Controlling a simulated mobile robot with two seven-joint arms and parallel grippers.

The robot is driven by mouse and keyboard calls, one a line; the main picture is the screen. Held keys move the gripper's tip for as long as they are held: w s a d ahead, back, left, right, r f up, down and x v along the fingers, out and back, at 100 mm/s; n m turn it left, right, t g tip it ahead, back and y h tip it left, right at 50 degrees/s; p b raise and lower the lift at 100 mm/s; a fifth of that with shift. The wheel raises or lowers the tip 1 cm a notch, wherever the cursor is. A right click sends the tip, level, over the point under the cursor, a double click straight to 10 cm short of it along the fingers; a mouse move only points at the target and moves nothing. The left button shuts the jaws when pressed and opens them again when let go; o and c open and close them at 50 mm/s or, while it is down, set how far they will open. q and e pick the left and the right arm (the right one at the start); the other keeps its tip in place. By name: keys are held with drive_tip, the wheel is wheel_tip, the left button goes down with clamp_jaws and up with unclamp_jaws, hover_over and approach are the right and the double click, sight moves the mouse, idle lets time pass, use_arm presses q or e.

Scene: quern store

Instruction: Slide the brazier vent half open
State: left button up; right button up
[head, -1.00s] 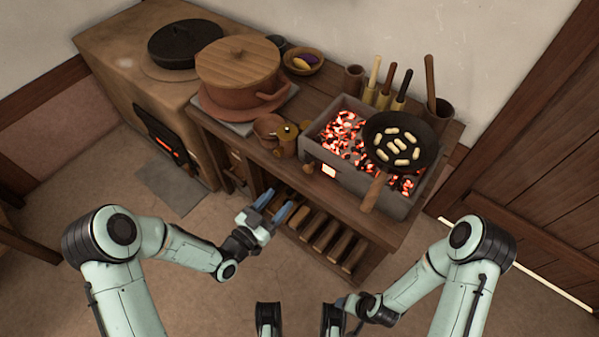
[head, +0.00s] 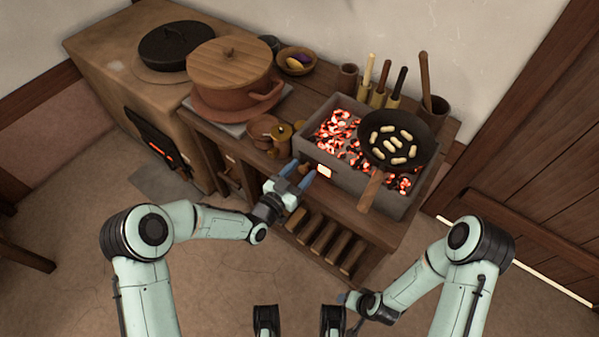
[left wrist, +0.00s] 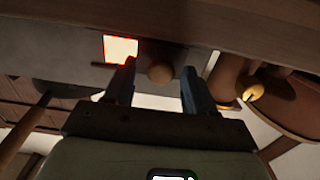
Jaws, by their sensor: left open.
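The grey brazier (head: 342,187) holds glowing coals. Its vent shows as a bright glowing opening (head: 324,171) low on the front wall, and also in the left wrist view (left wrist: 121,49). The vent's round wooden knob (left wrist: 160,73) is beside the opening. My left gripper (head: 299,174) is open at the brazier's front. In the left wrist view its fingers (left wrist: 158,88) stand on either side of the knob, with gaps; the knob is hidden in the head view. My right gripper (head: 348,299) is low at the front; its jaws are unclear.
A pan (head: 398,158) with several pale pieces sits over the coals, its wooden handle (head: 371,190) jutting forward. The wooden bench (head: 385,232) has a slatted lower shelf. Open floor lies in front.

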use_arm(q)
drive_tip(key=shift+c, duration=0.3)
clamp_jaws()
drive_tip(key=shift+s+d, duration=0.8)
drive_tip(key=shift+d, duration=0.25)
use_arm(e)
drive_tip(key=shift+w+d+f, duration=0.2)
drive_tip(key=shift+w, duration=0.1)
use_arm(q)
drive_tip(key=shift+o, duration=0.3)
unclamp_jaws()
drive_tip(key=shift+w+a, duration=0.1)
drive_tip(key=p+v, duration=0.1)
drive_tip(key=v, duration=1.2)
use_arm(e)
drive_tip(key=shift+s+a+r+g, duration=0.15)
drive_tip(key=shift+s+a+r, duration=0.25)
drive_tip(key=shift+s, duration=0.2)
drive_tip(key=shift+s+a+r+g, duration=0.15)
drive_tip(key=shift+s+a+r, duration=0.1)
drive_tip(key=shift+s+r, duration=0.25)
use_arm(q)
drive_tip(key=shift+a, duration=0.1)
use_arm(e)
drive_tip(key=shift+f, duration=0.1)
